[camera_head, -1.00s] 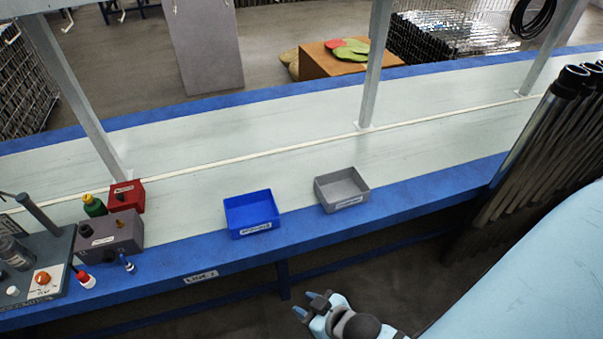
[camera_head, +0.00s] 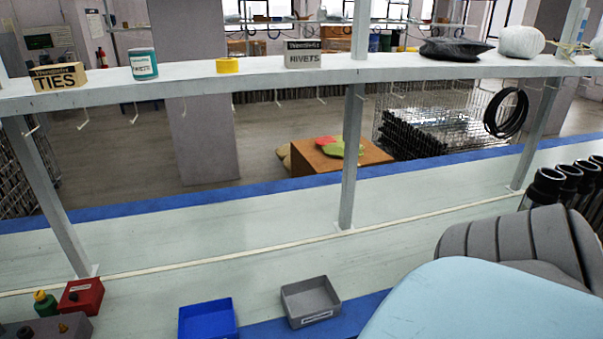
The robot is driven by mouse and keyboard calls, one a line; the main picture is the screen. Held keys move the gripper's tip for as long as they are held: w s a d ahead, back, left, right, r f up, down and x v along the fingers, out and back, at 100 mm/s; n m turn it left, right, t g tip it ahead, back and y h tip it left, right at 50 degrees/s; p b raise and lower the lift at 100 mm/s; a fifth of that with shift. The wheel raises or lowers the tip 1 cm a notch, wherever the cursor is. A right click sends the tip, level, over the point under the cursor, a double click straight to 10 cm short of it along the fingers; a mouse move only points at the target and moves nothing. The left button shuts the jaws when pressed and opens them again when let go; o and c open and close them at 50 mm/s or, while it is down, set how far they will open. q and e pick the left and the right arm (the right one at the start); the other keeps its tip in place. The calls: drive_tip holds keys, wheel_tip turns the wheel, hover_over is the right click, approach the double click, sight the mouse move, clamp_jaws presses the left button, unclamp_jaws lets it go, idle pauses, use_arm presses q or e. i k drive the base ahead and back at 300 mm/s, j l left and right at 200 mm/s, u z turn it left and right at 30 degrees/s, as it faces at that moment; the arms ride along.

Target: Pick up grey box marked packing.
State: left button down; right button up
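The grey box (camera_head: 311,301) is an open, shallow tray on the workbench, low in the middle of the head view. It has a white label on its front, too small to read here. A blue box (camera_head: 208,319) of like shape sits to its left, cut by the lower edge of the picture. The grey box stands upright and looks empty. Neither of my grippers is in view. A light blue and grey part of my own body fills the lower right, close to the right of the grey box.
A shelf (camera_head: 300,68) crosses above the bench on posts (camera_head: 351,150). A red box (camera_head: 81,296) and a green bottle (camera_head: 44,303) stand at the bench's left. Dark tubes (camera_head: 566,180) stand at the right. The bench behind the grey box is clear.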

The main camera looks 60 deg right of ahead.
sight(314, 300)
drive_tip(key=k+l+u, duration=0.1)
drive_tip(key=l, duration=0.25)
drive_tip(key=k+l+u, duration=0.2)
drive_tip(key=k+l, duration=0.2)
drive_tip(key=l, duration=0.2)
drive_tip(key=k+l, duration=0.2)
drive_tip(key=l, duration=0.2)
drive_tip(key=k+l, duration=0.2)
drive_tip(key=l, duration=0.2)
